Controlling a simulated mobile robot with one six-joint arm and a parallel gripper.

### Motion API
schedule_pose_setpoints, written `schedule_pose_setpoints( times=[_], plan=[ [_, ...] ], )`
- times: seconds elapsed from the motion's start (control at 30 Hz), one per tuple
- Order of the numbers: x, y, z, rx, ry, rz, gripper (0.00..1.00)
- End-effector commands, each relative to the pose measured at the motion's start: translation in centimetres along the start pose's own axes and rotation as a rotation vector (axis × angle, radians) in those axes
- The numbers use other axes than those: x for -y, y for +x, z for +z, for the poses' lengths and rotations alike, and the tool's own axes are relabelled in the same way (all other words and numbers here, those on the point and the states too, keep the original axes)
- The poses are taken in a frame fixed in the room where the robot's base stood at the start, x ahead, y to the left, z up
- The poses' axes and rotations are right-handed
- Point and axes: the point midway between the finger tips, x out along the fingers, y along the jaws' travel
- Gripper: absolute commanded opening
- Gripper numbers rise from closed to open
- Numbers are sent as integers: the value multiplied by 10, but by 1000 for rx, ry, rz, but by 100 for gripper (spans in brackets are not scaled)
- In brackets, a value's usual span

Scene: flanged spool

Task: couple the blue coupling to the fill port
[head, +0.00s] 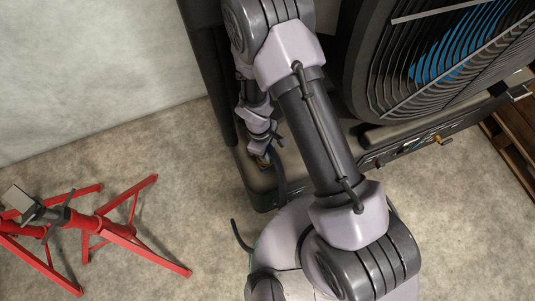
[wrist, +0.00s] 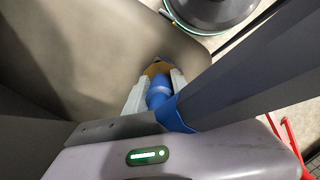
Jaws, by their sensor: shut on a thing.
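The blue coupling (wrist: 158,92) is between the two pale fingers of my gripper (wrist: 157,88) in the wrist view, and the fingers are shut on it. A wide dark hose (wrist: 250,75) with a blue collar crosses the wrist view in front of the camera. An orange-tan piece (wrist: 157,68) shows just beyond the coupling, against the machine's dark casing; I cannot tell whether it is the fill port or whether the coupling touches it. In the head view my gripper (head: 262,160) is small and partly hidden at the casing's left end, with the hose (head: 279,172) hanging beside it.
The dark machine casing (head: 255,178) stands behind my arm, with a large fan housing (head: 375,75) above it. A brass valve (head: 437,140) sticks out on its front. Red stands (head: 120,232) are at the left. A wooden pallet (head: 508,150) is at the right. Concrete floor between is clear.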

Motion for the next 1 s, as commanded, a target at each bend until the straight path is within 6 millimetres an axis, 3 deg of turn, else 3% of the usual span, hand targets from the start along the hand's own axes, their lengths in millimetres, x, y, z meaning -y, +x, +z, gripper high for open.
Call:
schedule_pose_setpoints(
  times=[0.37,0.4,0.5,0.83,1.0],
  plan=[
    [0,5,-2,-2,1,2,0],
    [0,4,-2,-2,1,1,38],
    [0,4,-2,-2,1,1,52],
    [0,1,-2,-2,1,2,52],
    [-1,-28,-1,-4,2,3,52]
  ],
)
